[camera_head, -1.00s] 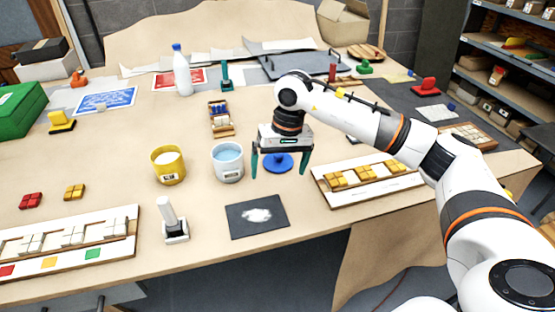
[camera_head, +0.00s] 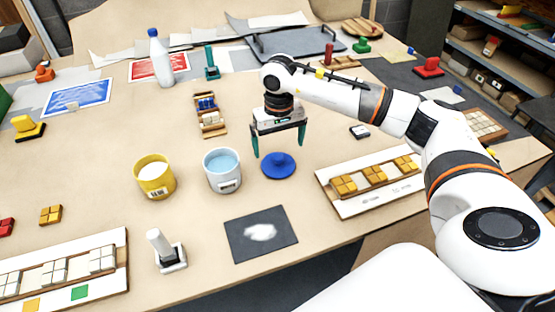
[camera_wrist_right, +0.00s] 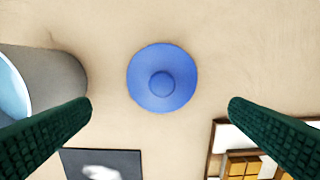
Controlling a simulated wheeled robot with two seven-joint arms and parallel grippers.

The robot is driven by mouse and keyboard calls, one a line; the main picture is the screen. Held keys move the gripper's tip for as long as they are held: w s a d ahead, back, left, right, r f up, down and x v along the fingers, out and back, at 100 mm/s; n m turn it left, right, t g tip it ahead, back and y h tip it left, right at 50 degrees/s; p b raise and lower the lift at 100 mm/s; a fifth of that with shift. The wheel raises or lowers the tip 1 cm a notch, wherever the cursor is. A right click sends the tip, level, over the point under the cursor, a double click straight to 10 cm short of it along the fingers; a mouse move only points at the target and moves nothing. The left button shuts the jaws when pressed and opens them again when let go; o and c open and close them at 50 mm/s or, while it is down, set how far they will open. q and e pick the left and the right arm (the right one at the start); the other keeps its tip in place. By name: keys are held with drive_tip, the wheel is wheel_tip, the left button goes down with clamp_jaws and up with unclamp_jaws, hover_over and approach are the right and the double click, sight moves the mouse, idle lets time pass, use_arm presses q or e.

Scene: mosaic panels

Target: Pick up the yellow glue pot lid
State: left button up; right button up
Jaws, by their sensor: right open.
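A yellow pot (camera_head: 154,182) with white contents stands open on the table, left of the grey pot. I see no yellow lid in these frames. A round blue lid with a knob (camera_head: 278,166) lies flat on the table, right of the grey pot. My right gripper (camera_head: 279,148) is open and empty over the blue lid. In the right wrist view the blue lid (camera_wrist_right: 162,78) is centred between and beyond the spread green fingers, not touching them. My left gripper is not in view.
The grey pot (camera_head: 222,173) with blue contents stands close to my right gripper's left finger. A dark sheet with white powder (camera_head: 261,234) lies in front. A board with yellow tiles (camera_head: 371,183) lies to the right. A white-handled stamp (camera_head: 165,252) stands at the front.

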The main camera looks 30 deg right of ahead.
sight(278, 157)
drive_tip(key=shift+f, duration=0.85)
drive_tip(key=f, duration=0.1)
drive_tip(key=f+p, duration=0.1)
drive_tip(key=w+f+p, duration=0.1)
drive_tip(key=f, duration=0.1)
drive_tip(key=shift+d+f, duration=0.1)
drive_tip(key=shift+d, duration=0.15)
drive_tip(key=shift+f, duration=0.6)
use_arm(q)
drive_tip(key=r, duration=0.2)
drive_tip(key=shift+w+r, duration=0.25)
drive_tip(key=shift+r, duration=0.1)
use_arm(e)
drive_tip(key=c, duration=0.8)
